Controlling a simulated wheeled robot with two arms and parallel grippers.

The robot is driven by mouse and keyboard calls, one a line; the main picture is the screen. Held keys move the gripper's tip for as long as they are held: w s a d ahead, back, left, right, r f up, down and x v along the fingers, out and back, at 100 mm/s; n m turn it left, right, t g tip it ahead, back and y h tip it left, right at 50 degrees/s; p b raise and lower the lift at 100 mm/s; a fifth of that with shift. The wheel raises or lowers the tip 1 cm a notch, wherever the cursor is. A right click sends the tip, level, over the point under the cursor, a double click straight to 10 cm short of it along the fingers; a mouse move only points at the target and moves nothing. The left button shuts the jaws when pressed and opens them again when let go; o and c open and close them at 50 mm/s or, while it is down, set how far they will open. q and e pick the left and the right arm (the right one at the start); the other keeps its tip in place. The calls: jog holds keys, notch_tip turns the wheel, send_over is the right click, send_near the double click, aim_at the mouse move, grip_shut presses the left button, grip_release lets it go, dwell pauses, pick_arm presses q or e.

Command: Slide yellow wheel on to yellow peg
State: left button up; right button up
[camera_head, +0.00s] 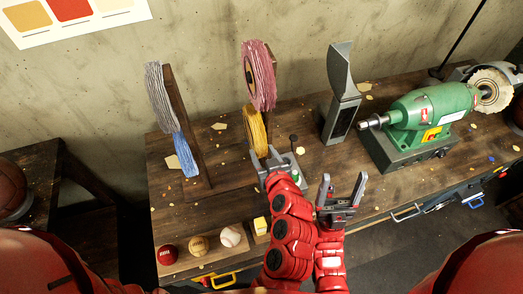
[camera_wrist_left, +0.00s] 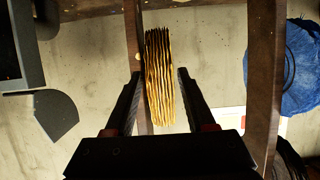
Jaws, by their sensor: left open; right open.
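The yellow wheel (camera_head: 256,131) stands edge-on beside a dark wooden post, below a pink wheel (camera_head: 259,76). In the left wrist view the yellow wheel (camera_wrist_left: 160,78) is a pleated disc seen from its edge, close beside a wooden post (camera_wrist_left: 135,45). My left gripper (camera_head: 268,156) is at the wheel's lower edge. Its open fingers (camera_wrist_left: 157,88) lie on either side of the wheel, with gaps showing. The yellow peg is hidden, so I cannot tell whether the wheel is around it. My right gripper (camera_head: 342,190) is open and empty, to the right.
A second post on the left carries a grey wheel (camera_head: 158,97) and a blue wheel (camera_head: 186,153). A grey metal horn tool (camera_head: 341,95) and a green grinder (camera_head: 428,112) stand to the right. Balls, including a red ball (camera_head: 167,255), lie at the front left.

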pick_arm(q)
jog(key=shift+x, duration=0.95)
grip_shut()
